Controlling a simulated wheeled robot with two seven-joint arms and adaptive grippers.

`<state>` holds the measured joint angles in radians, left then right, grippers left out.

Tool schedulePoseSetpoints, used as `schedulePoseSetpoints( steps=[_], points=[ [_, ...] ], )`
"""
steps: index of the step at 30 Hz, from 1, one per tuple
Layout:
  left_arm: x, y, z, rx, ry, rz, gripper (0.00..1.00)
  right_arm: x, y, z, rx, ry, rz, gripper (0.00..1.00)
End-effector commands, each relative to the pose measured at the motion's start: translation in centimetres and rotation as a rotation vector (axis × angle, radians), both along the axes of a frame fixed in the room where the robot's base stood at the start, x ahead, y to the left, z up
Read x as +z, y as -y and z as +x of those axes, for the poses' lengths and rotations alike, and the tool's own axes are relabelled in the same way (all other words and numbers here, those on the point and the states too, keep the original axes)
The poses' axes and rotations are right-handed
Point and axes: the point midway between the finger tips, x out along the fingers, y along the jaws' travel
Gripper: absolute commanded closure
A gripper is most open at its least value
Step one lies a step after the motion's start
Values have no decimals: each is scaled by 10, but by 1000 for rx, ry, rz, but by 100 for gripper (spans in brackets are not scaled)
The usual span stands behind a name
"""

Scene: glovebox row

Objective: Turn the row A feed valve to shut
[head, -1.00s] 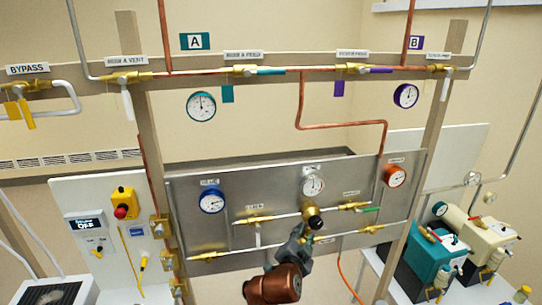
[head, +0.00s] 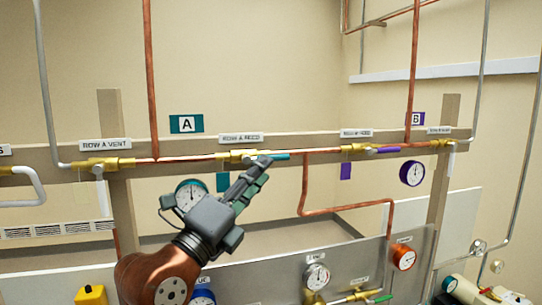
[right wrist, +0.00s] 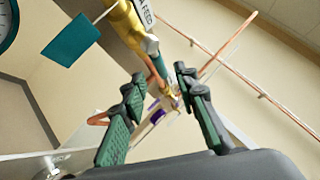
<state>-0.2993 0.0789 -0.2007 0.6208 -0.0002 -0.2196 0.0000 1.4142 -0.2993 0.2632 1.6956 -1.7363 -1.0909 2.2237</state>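The row A feed valve (head: 240,156) is a brass body on the copper pipe, under the label "ROW A FEED" (head: 241,138). Its teal lever (head: 291,156) points right, lying along the pipe. My right gripper (head: 260,172) is just below and in front of the valve, its fingers reaching up toward the lever. In the right wrist view the gripper (right wrist: 164,98) is open, with the brass valve body (right wrist: 128,22) and teal lever (right wrist: 157,64) ahead, in line with the gap between the fingers. Contact is not visible. My left gripper is out of view.
A teal tag (head: 223,182) hangs below the valve, and a gauge (head: 190,194) is partly behind my right wrist. The row B feed valve (head: 358,149) with a purple lever (head: 383,150) is to the right. The row A vent valve (head: 103,163) is to the left.

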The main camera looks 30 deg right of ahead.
Motion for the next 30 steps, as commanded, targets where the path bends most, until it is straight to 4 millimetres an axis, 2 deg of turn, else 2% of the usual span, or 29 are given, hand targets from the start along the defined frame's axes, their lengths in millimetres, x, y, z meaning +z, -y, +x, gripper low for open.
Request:
schedulePoseSetpoints(
  steps=[1,5,12,18,23,30],
  points=[
    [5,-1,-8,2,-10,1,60,6,8,2,-4,0,2,72],
    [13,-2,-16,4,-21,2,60,14,26,11,-4,-1,1,72],
    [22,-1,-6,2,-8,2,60,24,47,23,-1,-1,0,72],
    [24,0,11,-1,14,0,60,24,50,26,2,-2,0,72],
    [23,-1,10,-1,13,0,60,23,50,26,2,-2,0,73],
    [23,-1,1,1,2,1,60,23,50,26,2,-2,0,90]
  ],
)
